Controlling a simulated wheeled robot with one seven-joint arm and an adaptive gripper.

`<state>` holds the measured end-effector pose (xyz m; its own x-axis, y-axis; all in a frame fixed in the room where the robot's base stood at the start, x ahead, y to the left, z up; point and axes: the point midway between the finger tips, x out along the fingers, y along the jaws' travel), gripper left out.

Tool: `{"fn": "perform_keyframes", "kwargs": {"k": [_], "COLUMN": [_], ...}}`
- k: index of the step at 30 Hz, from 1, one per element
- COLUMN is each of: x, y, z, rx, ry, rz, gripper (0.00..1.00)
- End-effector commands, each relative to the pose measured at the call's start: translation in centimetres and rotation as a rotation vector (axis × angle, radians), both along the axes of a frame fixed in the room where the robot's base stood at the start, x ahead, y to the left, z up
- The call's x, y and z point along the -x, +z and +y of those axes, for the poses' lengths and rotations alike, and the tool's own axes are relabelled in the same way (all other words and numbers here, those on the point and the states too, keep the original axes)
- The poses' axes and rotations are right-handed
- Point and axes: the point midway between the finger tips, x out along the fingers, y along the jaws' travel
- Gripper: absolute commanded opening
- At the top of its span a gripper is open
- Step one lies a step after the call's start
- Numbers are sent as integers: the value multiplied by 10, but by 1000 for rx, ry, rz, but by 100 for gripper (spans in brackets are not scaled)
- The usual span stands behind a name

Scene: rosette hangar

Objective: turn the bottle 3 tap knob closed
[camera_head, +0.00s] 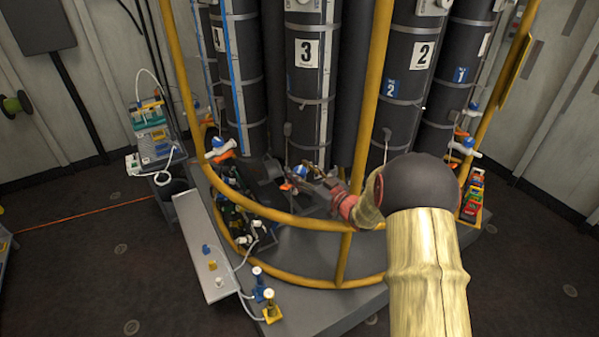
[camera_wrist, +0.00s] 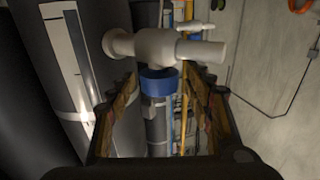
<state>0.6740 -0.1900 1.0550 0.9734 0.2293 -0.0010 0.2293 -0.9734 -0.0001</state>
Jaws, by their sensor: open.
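Bottle 3 (camera_head: 307,85) is the dark cylinder with a white "3" label in the middle of the head view. Its tap, with a blue part (camera_head: 300,171), shows low in front of it, partly hidden by my gripper (camera_head: 308,182). In the wrist view a white tap body (camera_wrist: 170,47) lies across the upper middle, with a blue collar-like knob (camera_wrist: 158,80) under it. My gripper (camera_wrist: 164,88) is open, with one finger on each side of the blue part in the picture. I cannot tell whether either finger touches it.
A yellow rail (camera_head: 290,218) curves around the bottles in front of and below my arm. Bottle 2 (camera_head: 408,85) stands to the right, with other bottles beside it. A grey box with hoses (camera_head: 205,250) stands at lower left. The floor at far left is mostly clear.

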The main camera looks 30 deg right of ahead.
Motion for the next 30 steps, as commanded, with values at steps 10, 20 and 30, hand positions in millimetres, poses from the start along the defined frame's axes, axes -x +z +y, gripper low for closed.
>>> {"fn": "perform_keyframes", "kwargs": {"k": [10,20,30], "x": [-2,-2,-2], "y": [1,0,0], "z": [0,0,0], "rx": [0,0,0], "ry": [-1,-1,-1], "rz": [-1,-1,-1], "gripper": [48,29,9]}}
